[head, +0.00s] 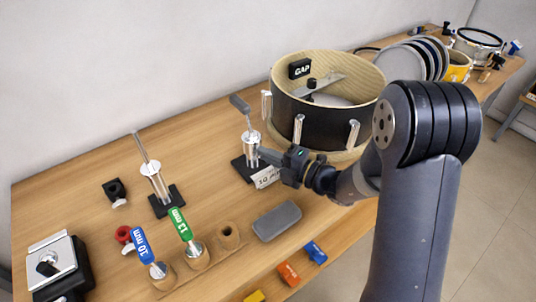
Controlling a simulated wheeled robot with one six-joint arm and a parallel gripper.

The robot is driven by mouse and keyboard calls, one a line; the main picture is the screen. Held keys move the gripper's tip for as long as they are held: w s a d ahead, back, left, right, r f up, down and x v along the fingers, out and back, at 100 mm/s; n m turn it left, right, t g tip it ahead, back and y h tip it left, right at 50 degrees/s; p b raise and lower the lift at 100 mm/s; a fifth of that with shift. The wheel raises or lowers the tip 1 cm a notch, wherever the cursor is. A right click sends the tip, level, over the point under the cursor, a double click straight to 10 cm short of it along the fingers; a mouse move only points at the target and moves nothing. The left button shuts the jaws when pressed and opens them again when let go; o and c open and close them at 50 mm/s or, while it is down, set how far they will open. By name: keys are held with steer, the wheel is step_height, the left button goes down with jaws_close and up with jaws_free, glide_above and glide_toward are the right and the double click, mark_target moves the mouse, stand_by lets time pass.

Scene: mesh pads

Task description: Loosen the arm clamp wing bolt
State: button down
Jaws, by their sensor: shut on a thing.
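The arm clamp (252,137) is a bright metal cylinder standing upright on a black base (244,170), with a grey tilted arm (240,104) rising from its top. My gripper (265,155) reaches in from the right, with its fingers at the lower right side of the clamp. It is shut on the small wing bolt there. The bolt itself is hidden by the fingers and too small to make out.
A second metal stand (154,182) is to the left. Blue (142,246) and green (180,224) handled tools stand in a wooden holder in front. A grey case (277,221) lies below the gripper. A large drum shell (330,100) stands close behind my arm.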

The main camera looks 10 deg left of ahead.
steer(key=n+h, duration=0.1)
steer(key=n, duration=0.2)
steer(key=shift+r+h+p, duration=0.15)
steer(key=shift+h+p, duration=0.15)
steer(key=n+h+b, duration=0.1)
steer(key=n, duration=0.2)
steer(key=shift+n+t+h, duration=0.3)
steer(key=shift+n+h, duration=0.1)
steer(key=n+h+b, duration=0.1)
steer(key=n+b, duration=0.1)
steer(key=n+t+h+b, duration=0.1)
steer(key=b, duration=0.2)
steer(key=shift+s+a+n, duration=0.15)
steer(key=shift+n, duration=0.25)
steer(key=n+t+h+b, duration=0.1)
steer(key=n+b, duration=0.1)
steer(key=b, duration=0.1)
steer(key=shift+r+b, duration=0.1)
steer(key=shift+b, duration=0.25)
steer(key=c, duration=1.6)
jaws_free()
steer(key=shift+o, duration=0.2)
